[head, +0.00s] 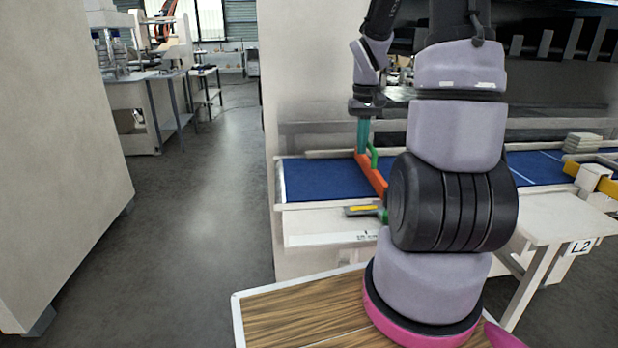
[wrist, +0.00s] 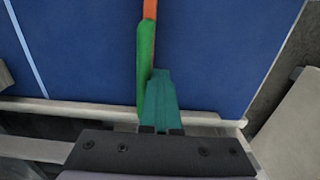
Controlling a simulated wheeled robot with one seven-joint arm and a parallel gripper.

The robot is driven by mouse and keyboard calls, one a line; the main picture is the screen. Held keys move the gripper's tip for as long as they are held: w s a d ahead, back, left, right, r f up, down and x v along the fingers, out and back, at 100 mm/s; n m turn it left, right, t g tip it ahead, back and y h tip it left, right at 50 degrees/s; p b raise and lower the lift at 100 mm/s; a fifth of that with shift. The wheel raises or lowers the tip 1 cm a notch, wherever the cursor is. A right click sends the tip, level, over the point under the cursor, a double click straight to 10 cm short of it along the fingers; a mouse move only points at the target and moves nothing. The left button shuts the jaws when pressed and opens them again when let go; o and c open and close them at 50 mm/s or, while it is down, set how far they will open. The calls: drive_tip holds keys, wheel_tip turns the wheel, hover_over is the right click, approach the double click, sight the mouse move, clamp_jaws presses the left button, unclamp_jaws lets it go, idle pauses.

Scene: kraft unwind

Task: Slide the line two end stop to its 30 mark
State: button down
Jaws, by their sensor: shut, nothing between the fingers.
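The end stop is an orange bar (head: 371,175) lying across the blue bed (head: 315,178), with a green upright handle (head: 374,156) at its far end. The orange bar (wrist: 150,9) and green handle (wrist: 146,55) also show in the wrist view. My gripper (head: 362,150) has teal fingers, shut and empty, pointing down beside the handle. In the wrist view my gripper (wrist: 161,76) lies just right of the handle; I cannot tell whether they touch. A white scale strip (head: 325,239) runs along the near front, with a yellow and grey pointer (head: 364,211) above it. Its marks are unreadable.
My arm hides the middle of the bed. To the right are a yellow bar (head: 606,186), a stack of pale pads (head: 582,142) and a white table with an L2 sign (head: 580,247). A wood-topped surface (head: 300,315) is in front. The left floor aisle is clear.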

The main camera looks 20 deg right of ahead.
drive_tip(key=shift+s+d, duration=0.4)
drive_tip(key=shift+d, duration=1.65)
drive_tip(key=shift+s+d, duration=0.4)
drive_tip(key=shift+d, duration=1.6)
drive_tip(key=shift+s+d, duration=0.4)
drive_tip(key=shift+d, duration=1.65)
drive_tip(key=shift+a, duration=0.15)
drive_tip(key=shift+w+a, duration=0.2)
drive_tip(key=shift+a, duration=0.65)
wheel_tip(320, 180, up, 9)
idle(0.8)
